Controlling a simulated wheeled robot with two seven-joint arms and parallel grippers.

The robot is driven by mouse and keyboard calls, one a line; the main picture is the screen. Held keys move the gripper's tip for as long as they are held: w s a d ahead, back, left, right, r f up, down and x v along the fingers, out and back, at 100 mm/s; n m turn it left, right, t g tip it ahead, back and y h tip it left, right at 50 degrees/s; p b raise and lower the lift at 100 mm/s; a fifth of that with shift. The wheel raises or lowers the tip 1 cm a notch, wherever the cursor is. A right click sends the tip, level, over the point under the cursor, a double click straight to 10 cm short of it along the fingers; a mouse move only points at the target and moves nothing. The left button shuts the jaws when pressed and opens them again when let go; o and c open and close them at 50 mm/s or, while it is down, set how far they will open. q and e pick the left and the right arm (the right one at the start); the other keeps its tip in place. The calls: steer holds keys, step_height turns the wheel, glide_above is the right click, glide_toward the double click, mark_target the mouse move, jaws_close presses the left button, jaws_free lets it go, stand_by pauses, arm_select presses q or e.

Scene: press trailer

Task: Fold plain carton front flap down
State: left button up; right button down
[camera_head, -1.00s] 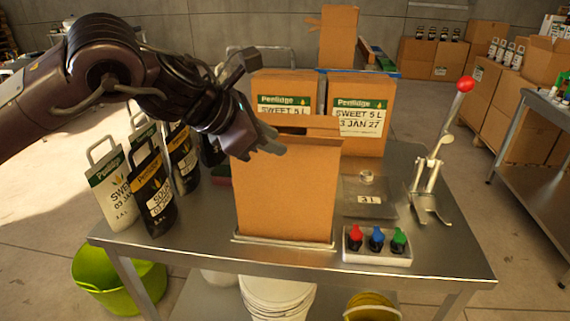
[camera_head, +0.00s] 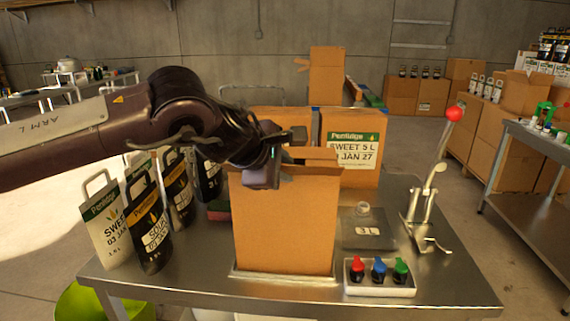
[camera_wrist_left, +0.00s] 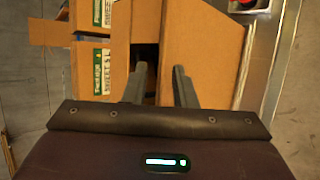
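The plain carton (camera_head: 285,230) stands upright on the steel table, its blank front facing me. One flap (camera_head: 310,154) stands up along the back of its top. The front flap cannot be made out clearly; my arm covers the top left. My left gripper (camera_head: 283,158) is at the carton's upper front edge, left of its middle. In the left wrist view the two fingers (camera_wrist_left: 160,72) are apart with nothing clearly held, over the carton's dark opening and beside a large brown panel (camera_wrist_left: 205,50). Whether they touch cardboard cannot be told. My right gripper is out of view.
Labelled cartons (camera_head: 352,150) stand close behind. Several pouches (camera_head: 150,225) stand at the left.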

mark_target(296, 173)
arm_select(q)
steer(key=shift+w+d+f, duration=0.15)
steer(key=shift+f, duration=0.05)
jaws_close()
steer(key=shift+r+p, duration=0.2)
steer(key=shift+p, duration=0.25)
steer(key=g+p, duration=0.2)
steer(key=p, duration=0.3)
steer(key=w+r+n+g+p, duration=0.1)
steer(key=g+p, duration=0.1)
steer(key=p, duration=0.3)
steer(key=w+g+p, duration=0.1)
steer(key=g+p, duration=0.1)
steer(key=p, duration=0.3)
steer(key=shift+r+p, duration=0.35)
steer(key=shift+r, duration=0.05)
steer(key=shift+w+f+n+g+p, duration=0.2)
steer(key=shift+n+g+p, duration=0.1)
steer(key=shift+p, duration=0.45)
